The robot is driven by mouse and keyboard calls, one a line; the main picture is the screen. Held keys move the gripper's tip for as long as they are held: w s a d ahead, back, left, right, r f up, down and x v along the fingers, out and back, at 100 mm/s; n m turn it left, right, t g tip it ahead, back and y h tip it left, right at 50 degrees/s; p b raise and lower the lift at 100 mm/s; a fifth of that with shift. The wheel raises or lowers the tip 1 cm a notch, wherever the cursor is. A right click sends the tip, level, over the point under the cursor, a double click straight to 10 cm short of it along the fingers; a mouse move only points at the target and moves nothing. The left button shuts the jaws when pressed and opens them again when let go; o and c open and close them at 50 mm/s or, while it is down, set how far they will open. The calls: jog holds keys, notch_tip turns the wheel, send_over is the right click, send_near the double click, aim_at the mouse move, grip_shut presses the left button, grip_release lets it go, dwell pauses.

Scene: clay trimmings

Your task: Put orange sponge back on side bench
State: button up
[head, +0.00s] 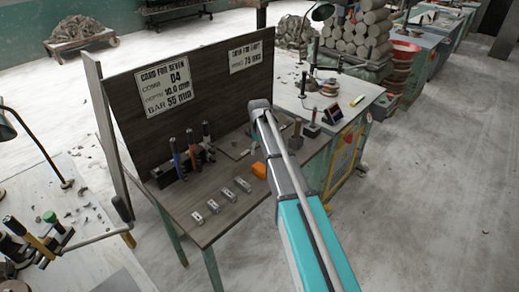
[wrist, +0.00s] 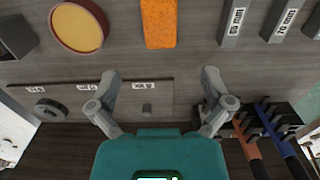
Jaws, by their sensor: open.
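The orange sponge (head: 259,170) lies on the dark wooden bench (head: 228,212), just left of my arm in the head view. In the wrist view the sponge (wrist: 158,22) is at the top middle, cut off by the upper edge. My gripper (wrist: 160,78) is open and empty, its two fingers spread apart below the sponge in that picture and not touching it. In the head view my arm hides most of the gripper. Benches stand on both sides, a left one (head: 85,225) and a right one (head: 340,92); I cannot tell which is the side bench.
Labelled metal bars (head: 228,196) lie left of the sponge. A rack of handled tools (head: 188,158) stands against the upright sign board (head: 130,120). A round yellow disc with a dark red rim (wrist: 78,26) lies beside the sponge. A labelled tool board (wrist: 135,92) lies under the fingers.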

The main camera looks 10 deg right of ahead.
jog(key=shift+s, duration=0.1)
jog(key=s+m, duration=0.7)
jog(key=s, duration=2.2)
